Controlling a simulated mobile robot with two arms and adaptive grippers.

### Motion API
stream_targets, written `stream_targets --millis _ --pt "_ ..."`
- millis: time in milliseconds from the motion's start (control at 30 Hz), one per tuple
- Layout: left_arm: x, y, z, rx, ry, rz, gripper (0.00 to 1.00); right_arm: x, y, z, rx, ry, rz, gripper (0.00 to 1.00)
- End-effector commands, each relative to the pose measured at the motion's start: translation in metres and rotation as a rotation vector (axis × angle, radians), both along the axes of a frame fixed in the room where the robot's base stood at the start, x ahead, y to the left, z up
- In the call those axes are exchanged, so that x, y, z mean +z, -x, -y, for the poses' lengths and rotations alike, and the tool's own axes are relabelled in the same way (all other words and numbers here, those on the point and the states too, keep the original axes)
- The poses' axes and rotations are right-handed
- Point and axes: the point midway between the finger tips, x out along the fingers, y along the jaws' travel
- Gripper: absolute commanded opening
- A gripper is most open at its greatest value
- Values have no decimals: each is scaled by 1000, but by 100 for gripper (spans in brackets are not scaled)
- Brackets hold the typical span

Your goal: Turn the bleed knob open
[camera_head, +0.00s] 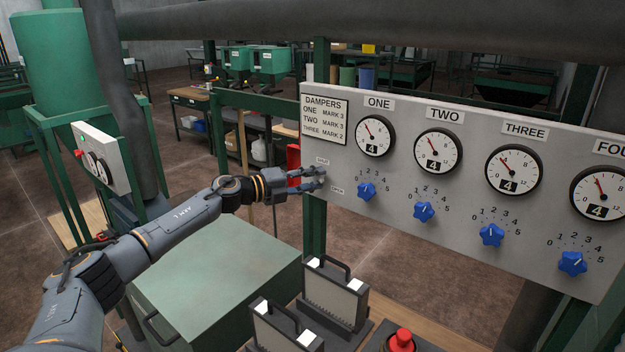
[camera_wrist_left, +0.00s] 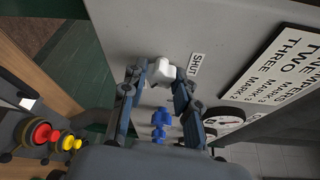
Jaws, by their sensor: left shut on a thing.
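The bleed knob is a small pale grey handle (camera_wrist_left: 165,68) at the left end of the grey gauge panel (camera_head: 390,178). In the head view it is mostly hidden behind the fingers. My left gripper (camera_head: 312,178) is at the panel face, shut on the knob, with one finger on each side of it in the wrist view (camera_wrist_left: 163,77). A label reading SHUT (camera_wrist_left: 197,66) is beside the knob in the wrist view. In the head view, two small labels, too small to read surely, sit above (camera_head: 322,161) and below (camera_head: 336,190) the fingers. My right gripper is not in view.
Several dials, such as ONE (camera_head: 374,136), and blue knobs (camera_head: 367,191) run along the panel to the right. A DAMPERS sign (camera_head: 325,119) is just above the gripper. A green box (camera_head: 215,275) and a red button (camera_head: 402,340) are below. A grey pipe crosses the top.

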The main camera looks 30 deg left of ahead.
Motion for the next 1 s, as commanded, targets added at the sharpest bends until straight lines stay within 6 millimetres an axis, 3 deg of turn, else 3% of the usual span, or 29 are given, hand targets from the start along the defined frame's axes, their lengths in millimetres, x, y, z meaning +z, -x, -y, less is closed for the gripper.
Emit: stream_targets --millis 33,133,567,1000 --pt "-1 0 0 -1 -3 -1 34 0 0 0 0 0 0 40" --pt "-1 0 0 -1 -2 -2 53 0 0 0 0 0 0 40" --pt "-1 8 -5 2 0 -3 53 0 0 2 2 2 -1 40" --pt "2 67 -34 2 0 -7 53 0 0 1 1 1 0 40"
